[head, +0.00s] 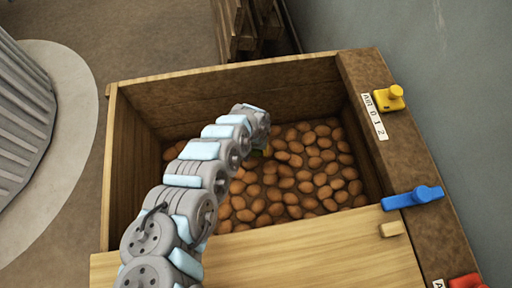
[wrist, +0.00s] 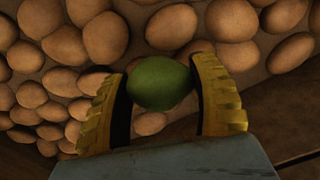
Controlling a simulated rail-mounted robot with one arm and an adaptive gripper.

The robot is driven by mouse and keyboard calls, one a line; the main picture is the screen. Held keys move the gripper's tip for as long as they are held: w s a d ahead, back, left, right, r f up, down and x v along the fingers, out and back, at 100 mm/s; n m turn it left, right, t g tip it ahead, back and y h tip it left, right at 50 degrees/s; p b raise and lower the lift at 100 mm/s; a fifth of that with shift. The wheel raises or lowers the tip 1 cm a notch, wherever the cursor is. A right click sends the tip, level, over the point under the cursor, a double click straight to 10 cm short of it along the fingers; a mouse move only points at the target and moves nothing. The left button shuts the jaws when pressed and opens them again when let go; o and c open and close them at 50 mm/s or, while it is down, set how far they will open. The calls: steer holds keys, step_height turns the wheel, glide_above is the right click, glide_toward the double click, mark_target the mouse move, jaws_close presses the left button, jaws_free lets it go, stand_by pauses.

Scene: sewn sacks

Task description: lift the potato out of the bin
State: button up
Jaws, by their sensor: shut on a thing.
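A green, smooth, oval potato (wrist: 160,85) sits between the two ridged yellow fingers of my gripper (wrist: 163,75) in the wrist view. The fingers are shut on its left and right sides. Brown potatoes (wrist: 172,27) lie close behind and around it; whether it touches them I cannot tell. In the head view, my gripper (head: 267,151) reaches down inside the wooden bin (head: 222,82), low over the brown potatoes (head: 300,170). My arm mostly hides it there, and the green potato is not clearly visible in that view.
A pale board (head: 300,255) covers the near part of the bin. The right rim carries a yellow knob (head: 390,98), a blue handle (head: 412,197) and a red piece (head: 466,281). A grey wall stands at right. A ribbed grey object (head: 22,120) stands at left.

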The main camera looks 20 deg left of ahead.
steer(key=s+d+r+p, duration=0.4)
steer(key=s+r+p, duration=0.4)
steer(key=s, duration=0.3)
steer(key=shift+s+d+p, duration=0.2)
steer(key=shift+s+p, duration=0.1)
steer(key=shift+p, duration=0.4)
